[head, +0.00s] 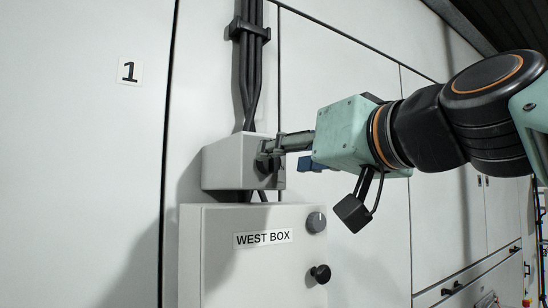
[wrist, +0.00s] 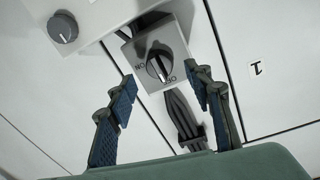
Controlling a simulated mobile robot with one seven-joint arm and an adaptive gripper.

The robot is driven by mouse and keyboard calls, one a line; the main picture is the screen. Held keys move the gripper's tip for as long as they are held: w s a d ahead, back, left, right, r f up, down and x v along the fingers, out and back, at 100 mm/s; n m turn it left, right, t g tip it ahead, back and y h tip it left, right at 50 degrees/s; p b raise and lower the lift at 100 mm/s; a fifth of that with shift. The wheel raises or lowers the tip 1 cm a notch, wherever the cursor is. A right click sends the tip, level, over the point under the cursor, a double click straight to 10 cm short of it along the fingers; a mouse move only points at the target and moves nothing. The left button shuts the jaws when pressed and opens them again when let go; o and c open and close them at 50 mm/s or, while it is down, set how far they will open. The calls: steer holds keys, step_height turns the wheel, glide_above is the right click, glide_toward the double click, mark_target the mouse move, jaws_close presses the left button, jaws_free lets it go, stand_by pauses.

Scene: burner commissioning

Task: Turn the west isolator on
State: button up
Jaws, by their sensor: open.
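The west isolator is a small grey box (head: 228,165) on the wall, just above the cabinet labelled WEST BOX (head: 225,270). The handle's pale bar slants toward the OFF side. My gripper (head: 270,150) reaches in from the right, close in front of the handle; contact cannot be told. In the wrist view my gripper (wrist: 162,83) is open, its blue-padded fingers spread to either side below the handle, with nothing between them.
The WEST BOX door has a grey knob (head: 316,222) and a black knob (head: 320,274) below the isolator. Black cables (head: 250,75) run down the wall into the isolator's top.

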mark_target(275, 161)
steer(key=x, duration=0.4)
steer(key=shift+c, duration=0.6)
steer(key=c, duration=1)
